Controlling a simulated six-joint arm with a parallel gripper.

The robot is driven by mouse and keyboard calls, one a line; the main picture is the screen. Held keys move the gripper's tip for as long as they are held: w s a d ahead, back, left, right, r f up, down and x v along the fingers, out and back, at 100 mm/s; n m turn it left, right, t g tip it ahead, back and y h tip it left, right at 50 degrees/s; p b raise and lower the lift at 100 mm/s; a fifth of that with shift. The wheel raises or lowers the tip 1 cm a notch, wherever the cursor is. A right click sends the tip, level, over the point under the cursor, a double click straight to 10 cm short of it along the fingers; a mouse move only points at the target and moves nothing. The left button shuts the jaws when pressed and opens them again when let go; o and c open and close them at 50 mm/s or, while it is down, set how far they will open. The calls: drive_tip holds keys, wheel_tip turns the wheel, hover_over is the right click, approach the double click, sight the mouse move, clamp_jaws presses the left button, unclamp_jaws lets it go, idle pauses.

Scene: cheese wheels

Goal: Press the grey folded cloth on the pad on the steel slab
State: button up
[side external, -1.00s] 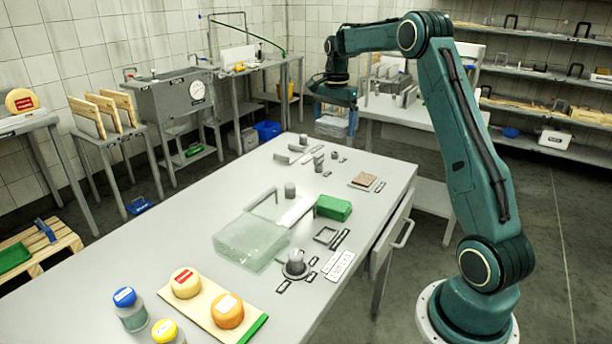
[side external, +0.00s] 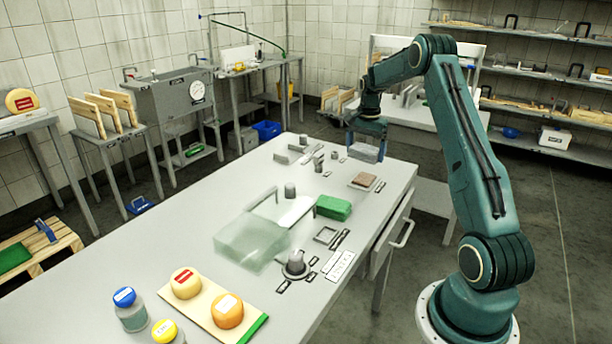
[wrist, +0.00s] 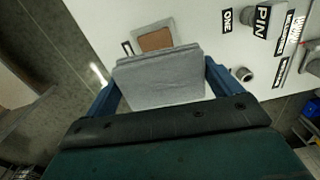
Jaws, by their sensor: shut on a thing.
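My gripper (side external: 367,143) is shut on the grey folded cloth (side external: 365,153) and holds it in the air above the far right part of the table. In the wrist view the cloth (wrist: 160,82) lies flat between the two blue fingers of my gripper (wrist: 163,88). The brown pad (side external: 365,179) lies on the thin steel slab (side external: 373,187) near the table's right edge, just below the cloth in the side view. In the wrist view the pad (wrist: 155,39) shows beyond the cloth's edge, on the slab (wrist: 170,26). The cloth is apart from the pad.
A green block (side external: 334,207) and a clear box (side external: 252,240) stand nearer on the table. Small grey cylinders and parts stand behind the pad. Cheese wheels (side external: 186,283) lie on a board at the front.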

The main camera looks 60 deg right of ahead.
sight(364, 179)
drive_tip(key=shift+s+d+f, duration=0.2)
drive_tip(key=shift+f, duration=0.05)
drive_tip(key=shift+f, duration=0.15)
drive_tip(key=shift+f, duration=2.8)
drive_tip(key=shift+f, duration=0.65)
idle(0.7)
drive_tip(key=shift+r, duration=3.6)
drive_tip(key=shift+r, duration=0.1)
